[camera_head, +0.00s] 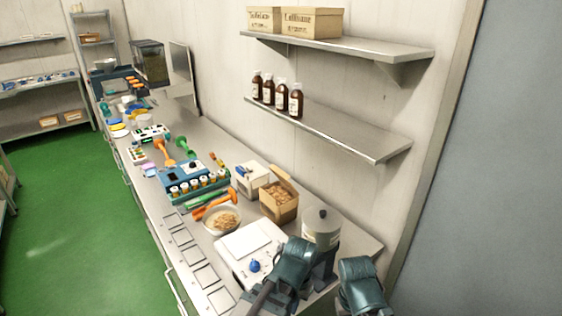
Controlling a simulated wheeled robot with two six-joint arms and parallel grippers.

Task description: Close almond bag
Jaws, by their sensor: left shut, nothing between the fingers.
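The almond bag looks like the tan, box-shaped paper bag (280,205) on the counter. Its top is open with a flap standing up, and brownish pieces show inside. My left gripper (324,262) is at the lower right, beside the grey-lidded canister and nearer to me than the bag. It is shut and empty, apart from the bag, and partly hidden by my own teal arm part. A teal part of my right arm shows at the bottom right, but its gripper cannot be made out.
A pale canister (321,228) stands right of the bag. A white box (252,179), a bowl of nut-like pieces (222,219), a blue rack (193,182) and a white scale-like plate (250,243) crowd the counter. A shelf (340,130) overhangs behind.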

